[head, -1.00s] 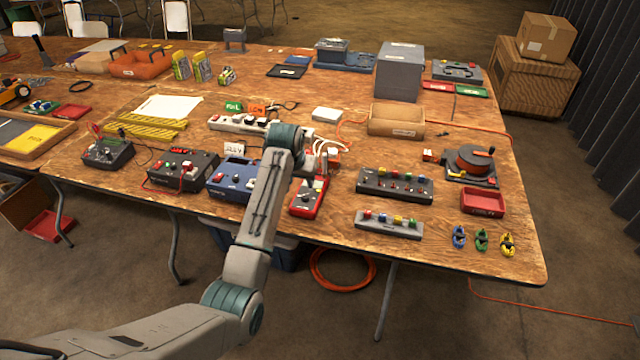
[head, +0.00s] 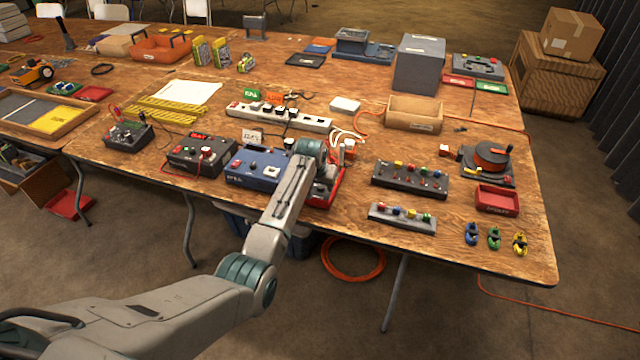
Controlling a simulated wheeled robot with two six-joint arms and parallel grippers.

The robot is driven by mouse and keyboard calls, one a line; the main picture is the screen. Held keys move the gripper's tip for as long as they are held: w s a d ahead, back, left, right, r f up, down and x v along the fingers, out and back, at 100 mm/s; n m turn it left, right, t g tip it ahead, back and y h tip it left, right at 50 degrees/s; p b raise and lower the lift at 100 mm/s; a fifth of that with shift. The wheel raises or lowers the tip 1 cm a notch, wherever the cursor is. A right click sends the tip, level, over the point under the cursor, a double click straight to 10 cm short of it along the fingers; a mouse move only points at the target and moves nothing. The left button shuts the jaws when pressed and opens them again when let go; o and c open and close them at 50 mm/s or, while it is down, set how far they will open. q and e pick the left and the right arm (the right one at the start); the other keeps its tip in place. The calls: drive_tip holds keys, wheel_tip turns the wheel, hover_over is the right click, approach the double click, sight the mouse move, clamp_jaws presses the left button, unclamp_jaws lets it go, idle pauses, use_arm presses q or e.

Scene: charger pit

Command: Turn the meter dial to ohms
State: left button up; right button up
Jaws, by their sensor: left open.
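The red meter (head: 340,186) lies on the wooden table near its front edge, to the right of the blue power unit. My right gripper is out of view.
The blue power unit (head: 254,168) stands close left of my wrist. A white power strip (head: 280,117) with plugs and pale cables lies just behind. A dark panel with coloured knobs (head: 410,179) and a grey block with coloured buttons (head: 402,218) stand to the right.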

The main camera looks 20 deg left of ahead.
use_arm(q)
drive_tip(key=shift+c, duration=0.5)
clamp_jaws()
